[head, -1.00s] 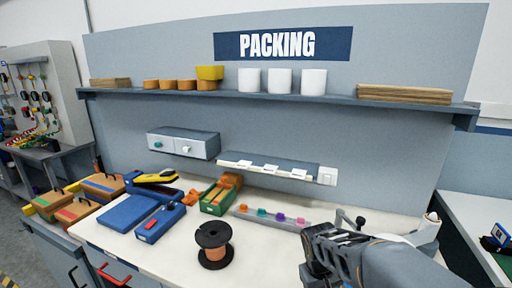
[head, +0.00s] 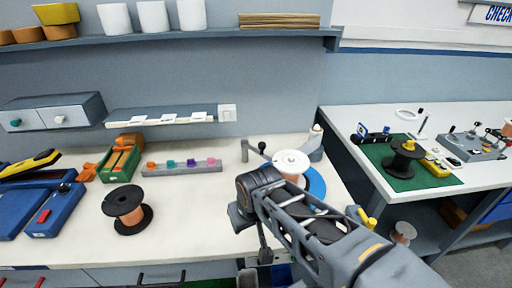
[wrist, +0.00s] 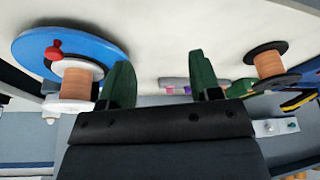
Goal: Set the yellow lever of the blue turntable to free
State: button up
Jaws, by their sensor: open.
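The blue turntable (head: 317,184) lies on the right part of the packing bench, partly behind my arm, with a white-flanged copper spool (head: 291,161) on it. In the wrist view the blue disc (wrist: 110,30) is at upper left, with a red knob (wrist: 54,48) by the spool. A yellow piece (head: 370,221) shows beside my arm near the bench's right edge; I cannot tell whether it is the turntable's lever. No yellow lever shows on the disc in the wrist view. My gripper (wrist: 163,78) is open and empty, its green fingers apart, right of the turntable in that view.
A black spool (head: 126,206) stands left of my arm, and a grey strip with coloured pegs (head: 182,167) lies behind it. A crank handle (head: 252,149) rises beside the turntable. A second bench (head: 440,120) stands right. The bench front between has free room.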

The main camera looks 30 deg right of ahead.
aim_at(370, 223)
jog(key=k, duration=0.5)
jog(key=z, duration=0.95)
jog(key=i, duration=0.4)
jog(key=z, duration=0.75)
